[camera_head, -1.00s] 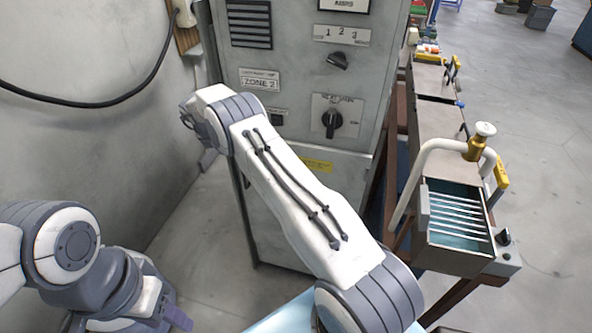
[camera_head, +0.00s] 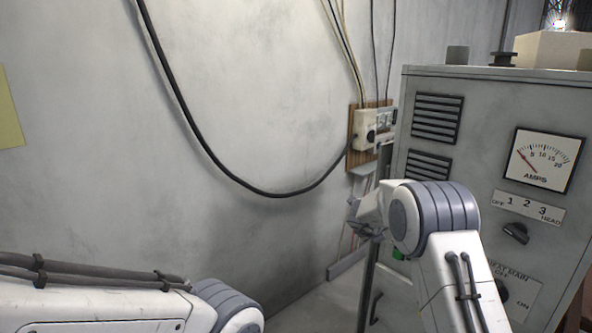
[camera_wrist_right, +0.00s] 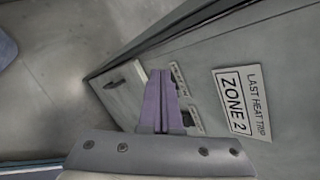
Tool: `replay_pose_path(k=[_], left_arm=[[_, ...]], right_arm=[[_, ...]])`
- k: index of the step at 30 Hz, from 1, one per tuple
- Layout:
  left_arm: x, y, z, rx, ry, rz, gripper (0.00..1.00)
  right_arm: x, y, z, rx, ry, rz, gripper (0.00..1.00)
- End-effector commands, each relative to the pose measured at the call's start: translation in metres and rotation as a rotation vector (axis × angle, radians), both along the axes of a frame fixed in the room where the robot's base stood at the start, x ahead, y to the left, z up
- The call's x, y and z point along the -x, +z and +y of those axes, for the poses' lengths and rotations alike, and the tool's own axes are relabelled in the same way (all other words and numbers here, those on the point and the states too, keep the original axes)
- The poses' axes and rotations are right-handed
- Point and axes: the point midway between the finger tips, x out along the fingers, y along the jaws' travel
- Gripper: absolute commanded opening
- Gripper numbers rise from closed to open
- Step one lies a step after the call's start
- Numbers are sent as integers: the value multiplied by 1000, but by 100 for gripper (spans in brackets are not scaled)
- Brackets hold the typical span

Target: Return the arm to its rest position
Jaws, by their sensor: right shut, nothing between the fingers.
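My right arm (camera_head: 462,285) rises from the lower right of the head view in front of the grey control cabinet (camera_head: 470,92). My right gripper (camera_head: 362,228) is at the cabinet's left side, partly hidden by its own wrist. In the right wrist view its purple fingers (camera_wrist_right: 162,90) lie together, shut and empty, in front of the cabinet's panel beside the ZONE 2 label (camera_wrist_right: 241,100). My left arm (camera_head: 90,300) crosses the lower left corner of the head view. Its gripper is out of the picture.
A pale wall (camera_head: 250,90) fills the left, with a black cable (camera_head: 215,165) hanging in a loop to a wall box (camera_head: 372,128). The cabinet carries an amps meter (camera_head: 543,160) and a selector knob (camera_head: 515,233). Bare floor (camera_wrist_right: 50,85) shows left of the cabinet.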

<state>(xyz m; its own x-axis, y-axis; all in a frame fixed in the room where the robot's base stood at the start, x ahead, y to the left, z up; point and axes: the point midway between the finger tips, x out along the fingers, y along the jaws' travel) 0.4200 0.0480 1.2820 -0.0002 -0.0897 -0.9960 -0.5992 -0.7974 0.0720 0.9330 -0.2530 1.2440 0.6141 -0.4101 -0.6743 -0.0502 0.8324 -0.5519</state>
Motion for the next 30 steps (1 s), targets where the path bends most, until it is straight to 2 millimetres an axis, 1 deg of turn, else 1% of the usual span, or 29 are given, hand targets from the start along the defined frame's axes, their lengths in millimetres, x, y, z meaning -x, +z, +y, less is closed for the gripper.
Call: replay_pose_path(k=[1, 3, 5, 6, 8, 9, 11, 12, 14, 16, 19, 20, 21, 23, 24, 30], left_arm=[[0, 0, 0, 0, 0, 0, 50], [0, 0, 0, 0, 0, 0, 50], [0, 0, 0, 0, 0, 0, 50], [0, 0, 0, 0, 0, 0, 50], [0, 0, 0, 0, 0, 0, 50], [0, 0, 0, 0, 0, 0, 50], [0, 0, 0, 0, 0, 0, 50], [0, 0, 0, 0, 0, 0, 50], [0, 0, 0, 0, 0, 0, 50], [0, 0, 0, 0, 0, 0, 50], [0, 0, 0, 0, 0, 0, 50], [0, 0, 0, 0, 0, 0, 50], [0, 0, 0, 0, 0, 0, 50], [0, 0, 0, 0, 0, 0, 50], [0, 0, 0, 0, 0, 0, 50], [0, 0, 0, 0, 0, 0, 50]], right_arm=[[5, 14, 3, 83, 122, 15, 0], [13, 28, 11, 201, 301, 45, 0], [23, 36, 19, 300, 457, 78, 0], [31, 41, 26, 365, 562, 101, 0], [46, 44, 36, 459, 721, 141, 0], [58, 45, 44, 520, 829, 168, 0], [79, 44, 55, 608, 991, 213, 0], [95, 43, 62, 665, 1101, 245, 0], [122, 38, 71, 747, 1267, 295, 0], [157, 30, 80, 837, 1462, 356, 0], [210, 17, 87, 945, 1728, 446, 0], [226, 13, 88, 972, 1803, 471, 0], [245, 8, 88, 1005, 1895, 504, 0], [272, 2, 87, 1046, 2020, 547, 0], [289, -2, 85, 1070, 2095, 574, 0], [363, -17, 72, 1155, 2425, 694, 0]])
